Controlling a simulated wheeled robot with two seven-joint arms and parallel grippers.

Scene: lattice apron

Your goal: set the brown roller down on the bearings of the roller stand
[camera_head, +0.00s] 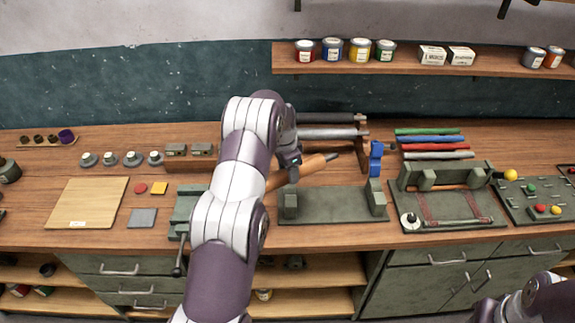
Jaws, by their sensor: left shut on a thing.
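The brown roller (308,168) is slanted, its right end farther back than its left. Its left part is hidden behind my left arm. My left gripper (291,170) is shut on the brown roller, its fingers partly hidden by the arm. The green roller stand (333,206) is on the bench just in front, with one upright bearing at its left end and one at its right. Nothing lies on the bearings. The roller appears behind and above the stand, apart from it. Only links of my right arm show at the lower right; its gripper is out of view.
A rack with grey and dark rollers (333,133) stands behind, with a blue upright piece (376,159) to its right. A green frame with a base plate (448,208) is right of the stand. Coloured rods (430,139) lie behind that. A wooden board (88,203) lies at left.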

